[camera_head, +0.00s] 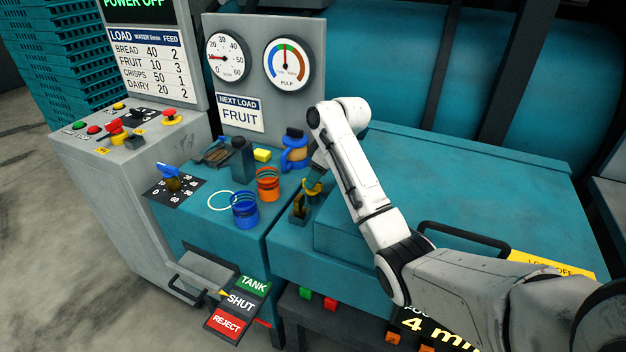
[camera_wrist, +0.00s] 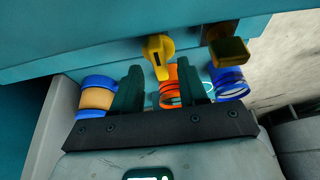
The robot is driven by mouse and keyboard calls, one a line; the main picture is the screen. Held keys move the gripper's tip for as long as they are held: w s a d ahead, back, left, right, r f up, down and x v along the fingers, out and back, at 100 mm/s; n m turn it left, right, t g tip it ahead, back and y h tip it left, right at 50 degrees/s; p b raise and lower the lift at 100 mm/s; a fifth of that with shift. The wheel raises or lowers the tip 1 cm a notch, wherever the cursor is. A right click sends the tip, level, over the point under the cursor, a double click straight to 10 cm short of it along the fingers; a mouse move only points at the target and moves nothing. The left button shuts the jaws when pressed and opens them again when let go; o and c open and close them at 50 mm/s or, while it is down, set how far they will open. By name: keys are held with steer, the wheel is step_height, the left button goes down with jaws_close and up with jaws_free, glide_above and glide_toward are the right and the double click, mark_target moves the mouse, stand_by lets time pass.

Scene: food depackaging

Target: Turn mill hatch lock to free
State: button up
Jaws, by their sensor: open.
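A yellow knob with a lever-like tab, which looks like the mill hatch lock, sits on the teal housing; it shows in the wrist view (camera_wrist: 157,52) and, partly covered, in the head view (camera_head: 313,187). In the wrist view its tab points down the picture. My gripper (camera_wrist: 159,67) is open, its two dark fingers apart with the knob's tab between their tips. I cannot tell whether either finger touches it. In the head view my arm's end hides most of the gripper.
An olive block on a brown bracket (camera_wrist: 229,48) sits close to the knob's right. An orange ring-like cup (camera_head: 268,184), a blue one (camera_head: 245,209) and a blue-and-tan jar (camera_head: 295,152) stand nearby. A black handle (camera_head: 463,237) crosses the teal cover (camera_head: 470,185).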

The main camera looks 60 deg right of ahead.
steer(key=shift+x, duration=1)
jaws_close()
